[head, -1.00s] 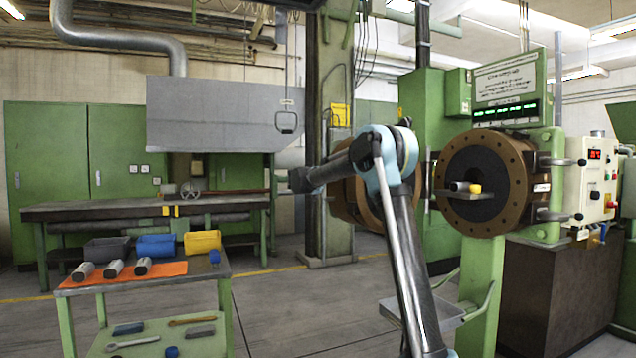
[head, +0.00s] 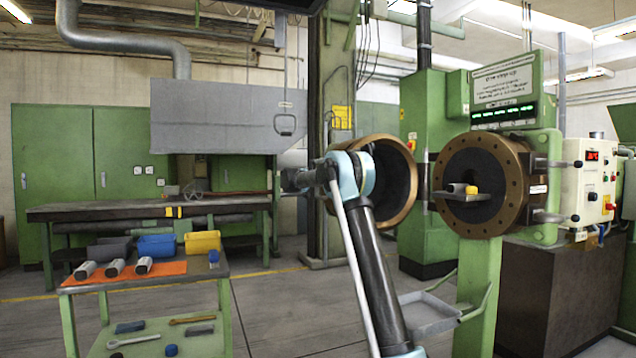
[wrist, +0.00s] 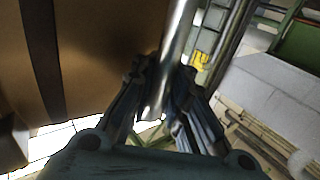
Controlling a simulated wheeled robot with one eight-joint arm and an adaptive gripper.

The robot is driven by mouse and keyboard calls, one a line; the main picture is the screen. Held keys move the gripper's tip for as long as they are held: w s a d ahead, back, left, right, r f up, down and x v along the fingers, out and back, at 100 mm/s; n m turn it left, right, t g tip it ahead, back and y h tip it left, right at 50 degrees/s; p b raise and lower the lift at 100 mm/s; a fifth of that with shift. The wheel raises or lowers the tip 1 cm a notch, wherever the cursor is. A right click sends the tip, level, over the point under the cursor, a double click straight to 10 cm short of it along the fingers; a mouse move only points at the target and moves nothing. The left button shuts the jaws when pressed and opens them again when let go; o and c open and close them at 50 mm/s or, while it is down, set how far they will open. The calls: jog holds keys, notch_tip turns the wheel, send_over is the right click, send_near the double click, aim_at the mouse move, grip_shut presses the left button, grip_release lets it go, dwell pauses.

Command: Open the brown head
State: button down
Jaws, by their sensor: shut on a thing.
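The brown head (head: 407,215) is a thick bronze ring with a dark hollow inside. In the head view it stands swung out to the left of the brown extruder flange (head: 514,205), with a clear gap between them. My arm covers its left part. In the wrist view its brown side (wrist: 95,60) fills the upper left. My gripper (wrist: 160,105) is shut around a shiny metal bar (wrist: 178,45), beside the brown side. In the head view my gripper (head: 297,180) is small and dark, left of the head, and its grip is unclear there.
A grey bracket with a yellow piece (head: 470,189) sits in front of the flange. A grey tray (head: 428,312) juts from the green stand. A green cart (head: 150,280) with bins and tools is at left. Bare floor (head: 290,310) lies between.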

jog(key=shift+a, duration=0.45)
jog(key=c, duration=1.5)
grip_release()
jog(key=shift+s+a, duration=0.1)
jog(key=shift+a, duration=0.05)
jog(key=shift+c, duration=0.2)
jog(key=shift+d, duration=0.2)
jog(key=v, duration=1.2)
jog(key=shift+f, duration=0.1)
